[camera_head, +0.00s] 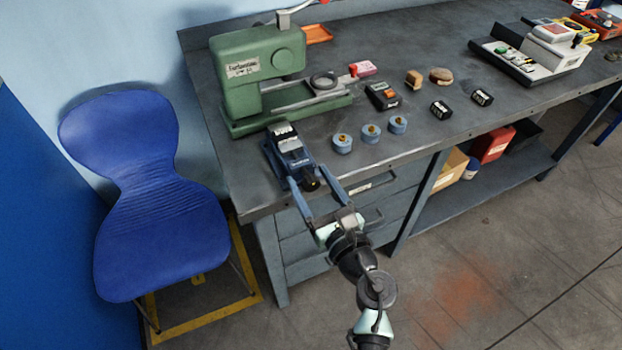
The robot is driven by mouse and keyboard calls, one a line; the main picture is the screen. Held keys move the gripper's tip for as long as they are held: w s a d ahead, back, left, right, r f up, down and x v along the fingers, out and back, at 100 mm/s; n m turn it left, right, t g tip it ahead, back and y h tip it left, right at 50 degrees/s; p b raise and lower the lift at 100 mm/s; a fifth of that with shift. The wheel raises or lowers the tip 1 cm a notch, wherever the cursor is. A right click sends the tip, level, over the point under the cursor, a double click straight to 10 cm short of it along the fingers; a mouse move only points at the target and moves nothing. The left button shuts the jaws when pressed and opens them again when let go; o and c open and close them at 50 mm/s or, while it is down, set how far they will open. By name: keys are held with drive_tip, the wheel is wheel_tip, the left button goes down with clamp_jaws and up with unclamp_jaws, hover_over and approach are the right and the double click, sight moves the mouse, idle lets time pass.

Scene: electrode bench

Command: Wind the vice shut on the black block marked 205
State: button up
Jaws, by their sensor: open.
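The blue vice (292,160) stands at the front left corner of the bench, with its dark round front end (311,184) towards me. A dark block with a pale top (284,134) shows at the vice's far end; I cannot read a mark on it or tell how it sits between the jaws. My gripper (308,177) is open, its two blue fingers pointing at the vice, one on each side of its front end. I cannot tell whether they touch it. Two small black blocks with white labels, one nearer (440,109) and one farther right (482,97), lie on the bench; their labels are unreadable.
A green press (257,65) stands just behind the vice. A blue chair (150,190) is left of the bench (420,140).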

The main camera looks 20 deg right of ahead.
drive_tip(key=shift+w, duration=0.1)
clamp_jaws()
idle(0.4)
drive_tip(key=shift+r+m+p, duration=0.1)
drive_tip(key=shift+m+p, duration=0.3)
drive_tip(key=shift+m, duration=0.1)
drive_tip(key=m+p, duration=0.2)
drive_tip(key=m, duration=0.1)
drive_tip(key=m+p, duration=0.3)
drive_tip(key=m, duration=0.3)
drive_tip(key=shift+d+p, duration=0.1)
drive_tip(key=shift+p, duration=0.25)
drive_tip(key=m+p, duration=0.2)
drive_tip(key=m, duration=0.3)
drive_tip(key=shift+m+p, duration=0.3)
drive_tip(key=shift+m, duration=0.1)
drive_tip(key=m, duration=0.2)
drive_tip(key=m+p, duration=0.1)
drive_tip(key=m, duration=0.1)
drive_tip(key=shift+f, duration=0.3)
drive_tip(key=shift+p, duration=0.3)
